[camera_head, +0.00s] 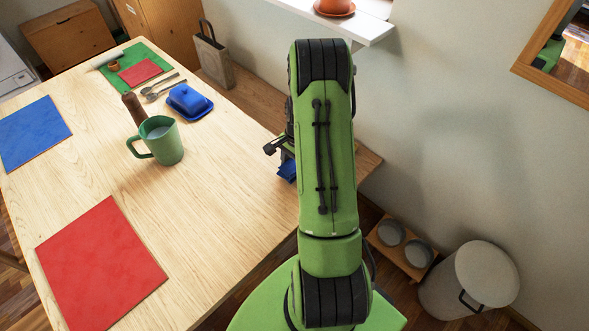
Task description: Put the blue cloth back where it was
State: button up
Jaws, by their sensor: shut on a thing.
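My gripper (281,153) shows at the table's right edge, partly hidden behind my green arm. It is shut on the blue cloth (287,171), of which only a small piece shows below the fingers. The rest of the cloth is hidden by my arm. I cannot tell whether the cloth touches the table or the bench behind.
The wooden table (215,200) holds a blue mat (35,133), a red mat (100,265), and a green mat (155,88) with a red cloth (140,72). A green jug (165,143), brown pepper mill (132,105) and blue butter dish (188,101) stand nearby. The table's right side is clear.

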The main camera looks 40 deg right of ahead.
jog(key=shift+f, duration=0.85)
